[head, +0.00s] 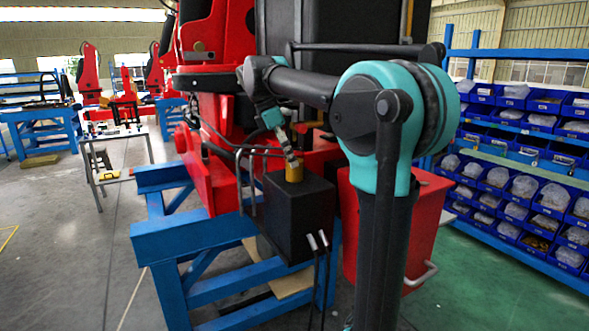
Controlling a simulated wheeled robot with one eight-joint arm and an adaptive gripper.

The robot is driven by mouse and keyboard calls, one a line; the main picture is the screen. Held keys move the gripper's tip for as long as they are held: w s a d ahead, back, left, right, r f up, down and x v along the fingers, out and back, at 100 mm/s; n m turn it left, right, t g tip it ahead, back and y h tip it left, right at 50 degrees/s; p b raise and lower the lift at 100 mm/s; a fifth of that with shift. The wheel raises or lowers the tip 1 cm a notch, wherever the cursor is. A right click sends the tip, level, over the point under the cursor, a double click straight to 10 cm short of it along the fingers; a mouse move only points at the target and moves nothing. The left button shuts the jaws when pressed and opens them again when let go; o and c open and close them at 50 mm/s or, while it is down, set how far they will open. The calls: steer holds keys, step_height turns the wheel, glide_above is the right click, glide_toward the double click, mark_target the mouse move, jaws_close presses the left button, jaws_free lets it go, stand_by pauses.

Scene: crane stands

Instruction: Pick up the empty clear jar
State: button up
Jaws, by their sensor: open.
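My gripper (293,161) reaches down over a black box (297,212) in the middle of the head view. It is open. Its fingertips are at the top of a small amber-yellow cylinder (294,173) that stands upright on the box. I cannot tell whether the fingers touch it or are just above it. The cylinder looks coloured, not clear, and it is too small to tell whether it is a jar or empty. I make out no other jar.
A blue steel stand (226,290) carries red crane parts (199,178) around the box. Dark bent pipes (243,165) rise close left of the cylinder. A red box (420,225) is at right. Blue bin shelves (530,180) line the right side. Grey floor (70,260) is open at left.

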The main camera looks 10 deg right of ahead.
steer(key=shift+c, duration=0.6)
steer(key=c, duration=1.3)
steer(key=shift+o, duration=0.2)
steer(key=shift+r, duration=0.15)
